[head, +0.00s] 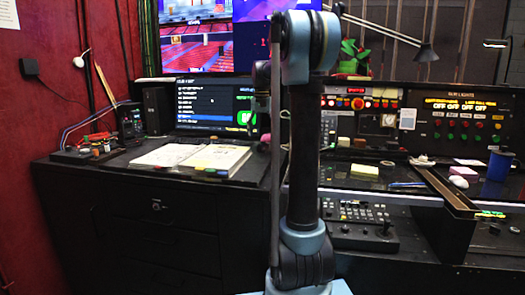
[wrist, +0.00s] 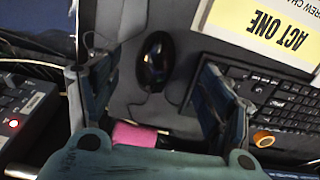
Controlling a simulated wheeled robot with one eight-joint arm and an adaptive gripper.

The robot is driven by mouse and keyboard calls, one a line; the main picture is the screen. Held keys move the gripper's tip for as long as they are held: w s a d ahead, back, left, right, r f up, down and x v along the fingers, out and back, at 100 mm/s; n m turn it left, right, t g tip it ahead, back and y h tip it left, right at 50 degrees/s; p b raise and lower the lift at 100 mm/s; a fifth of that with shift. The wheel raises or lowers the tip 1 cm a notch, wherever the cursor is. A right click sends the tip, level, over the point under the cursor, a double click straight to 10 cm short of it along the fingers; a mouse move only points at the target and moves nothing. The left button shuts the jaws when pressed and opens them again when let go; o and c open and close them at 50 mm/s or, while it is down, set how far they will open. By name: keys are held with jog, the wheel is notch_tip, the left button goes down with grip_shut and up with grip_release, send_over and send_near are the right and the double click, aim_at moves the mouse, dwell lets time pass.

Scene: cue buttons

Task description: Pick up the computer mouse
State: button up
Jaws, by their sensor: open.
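A glossy black computer mouse (wrist: 154,61) lies on a dark grey surface (wrist: 185,25) in the upper middle of the wrist view. My gripper (wrist: 155,100) is open, with one finger to the left of the mouse and one to the right in the picture. Nothing is held between the fingers. The mouse is ahead of the gap between them, and I cannot tell how far below it is. In the head view my arm stands in front of the desk, and I cannot make out the gripper or the mouse there.
A pink block (wrist: 138,135) is near my gripper's base. A grey control box (wrist: 22,110) is at left. In the head view, open booklets (head: 205,157) lie on the black cabinet.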

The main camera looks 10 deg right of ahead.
aim_at(263, 144)
jog(key=shift+w+d+f, duration=0.1)
jog(key=shift+f, duration=1.4)
jog(key=shift+d+f, duration=0.1)
jog(key=shift+f, duration=1.4)
jog(key=shift+c, duration=0.6)
jog(key=c, duration=0.7)
